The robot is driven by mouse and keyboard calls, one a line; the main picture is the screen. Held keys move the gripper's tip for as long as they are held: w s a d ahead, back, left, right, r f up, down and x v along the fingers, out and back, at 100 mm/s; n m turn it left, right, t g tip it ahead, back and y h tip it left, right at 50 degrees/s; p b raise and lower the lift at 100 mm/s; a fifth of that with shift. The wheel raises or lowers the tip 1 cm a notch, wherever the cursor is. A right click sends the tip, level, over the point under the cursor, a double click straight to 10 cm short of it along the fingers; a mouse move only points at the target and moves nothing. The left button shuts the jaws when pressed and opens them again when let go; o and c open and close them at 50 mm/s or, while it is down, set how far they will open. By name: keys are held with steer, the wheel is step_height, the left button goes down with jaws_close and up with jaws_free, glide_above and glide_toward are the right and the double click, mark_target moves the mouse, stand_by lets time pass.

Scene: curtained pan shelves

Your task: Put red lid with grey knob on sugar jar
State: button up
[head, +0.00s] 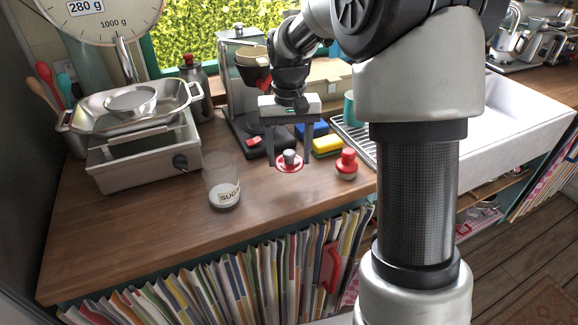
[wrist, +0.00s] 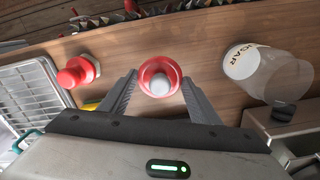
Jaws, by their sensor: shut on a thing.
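The red lid with grey knob (head: 289,164) is held between the fingers of my gripper (head: 288,160), above the wooden counter. In the wrist view the same lid (wrist: 160,78) shows as a red ring with a grey knob at its middle, between the fingertips of my gripper (wrist: 159,84). The sugar jar (head: 222,182) is clear glass with white contents and a SUGAR label. It stands open on the counter, left of my gripper in the head view. It also shows at the right in the wrist view (wrist: 268,72).
A second red-topped item (head: 346,164) stands right of the held lid. Blue and yellow sponges (head: 327,146) and a dish rack (head: 354,138) are behind it. A metal cooker with a dish (head: 145,150) stands left of the jar. The counter between jar and gripper is clear.

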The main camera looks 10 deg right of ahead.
mark_target(289, 152)
step_height(289, 152, up, 3)
steer(key=shift+r, duration=0.1)
steer(key=a+r+p, duration=0.2)
steer(key=a, duration=0.1)
steer(key=shift+w+r+n, duration=0.1)
steer(key=shift+r+n, duration=0.25)
steer(key=shift+n, duration=0.05)
steer(key=s+a+r+n+p, duration=0.2)
steer(key=a+r+n+p, duration=0.1)
steer(key=a, duration=1)
step_height(289, 152, up, 3)
steer(key=shift+a+f+n+p, duration=0.1)
steer(key=shift+a+n+p, duration=0.3)
steer(key=shift+p, duration=0.4)
steer(key=shift+d, duration=0.1)
steer(key=shift+f+b, duration=1.2)
steer(key=shift+f, duration=1.1)
steer(key=shift+f+b, duration=0.35)
steer(key=shift+f, duration=0.35)
steer(key=o, duration=1.1)
